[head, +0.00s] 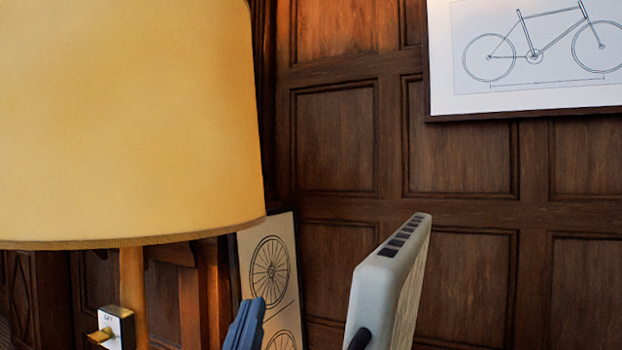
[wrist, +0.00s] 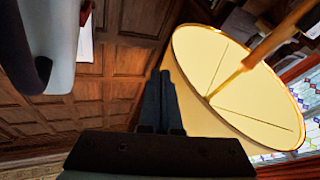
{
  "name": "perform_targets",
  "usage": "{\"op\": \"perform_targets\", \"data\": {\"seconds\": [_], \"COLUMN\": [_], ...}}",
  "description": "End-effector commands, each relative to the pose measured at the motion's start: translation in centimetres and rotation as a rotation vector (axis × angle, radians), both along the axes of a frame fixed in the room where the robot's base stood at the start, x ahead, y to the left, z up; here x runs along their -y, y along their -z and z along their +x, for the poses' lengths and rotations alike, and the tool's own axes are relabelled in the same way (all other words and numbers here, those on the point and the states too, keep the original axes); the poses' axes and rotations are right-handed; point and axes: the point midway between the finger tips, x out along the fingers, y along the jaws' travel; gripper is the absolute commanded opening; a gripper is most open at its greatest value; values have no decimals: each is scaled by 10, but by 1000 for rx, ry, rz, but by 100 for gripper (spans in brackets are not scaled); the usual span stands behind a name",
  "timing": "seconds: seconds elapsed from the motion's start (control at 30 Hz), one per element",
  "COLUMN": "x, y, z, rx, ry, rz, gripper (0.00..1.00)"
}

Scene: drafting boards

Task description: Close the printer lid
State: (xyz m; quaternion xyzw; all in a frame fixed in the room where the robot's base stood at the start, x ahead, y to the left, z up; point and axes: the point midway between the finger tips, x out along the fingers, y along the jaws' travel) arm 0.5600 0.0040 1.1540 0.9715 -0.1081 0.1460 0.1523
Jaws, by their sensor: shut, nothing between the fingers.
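A pale grey upright panel (head: 378,290), which looks like the raised printer lid, stands at the lower middle of the head view. Dark slots run along its top edge and a black, handle-like part shows low on its left side. A pale piece with the same black part, likely this lid, fills the upper left of the wrist view (wrist: 62,40). My gripper (head: 256,306) has blue fingers, shut and empty. It is left of the panel with a gap between them. The fingers also show in the wrist view (wrist: 161,80). The printer body is not visible.
A large yellow lampshade (head: 130,120) hangs close to the left of my gripper, also large in the wrist view (wrist: 240,85). Its post carries a small switch box (head: 116,327). Framed wheel drawings (head: 268,270) lean against a dark panelled wall (head: 335,140) behind. A bicycle drawing (head: 540,60) hangs upper right.

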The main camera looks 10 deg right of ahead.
Motion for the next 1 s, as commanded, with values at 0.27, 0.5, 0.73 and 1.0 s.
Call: {"op": "perform_targets", "data": {"seconds": [0.27,0.5,0.73,1.0], "x": [-1,0,2,2], "y": [-9,-12,-27,-57], "z": [33,36,24,-1], "rx": [-293,-508,-680,-817], "ry": [182,340,493,666], "rz": [-180,-363,-558,-786], "gripper": [0,0,0,0]}}
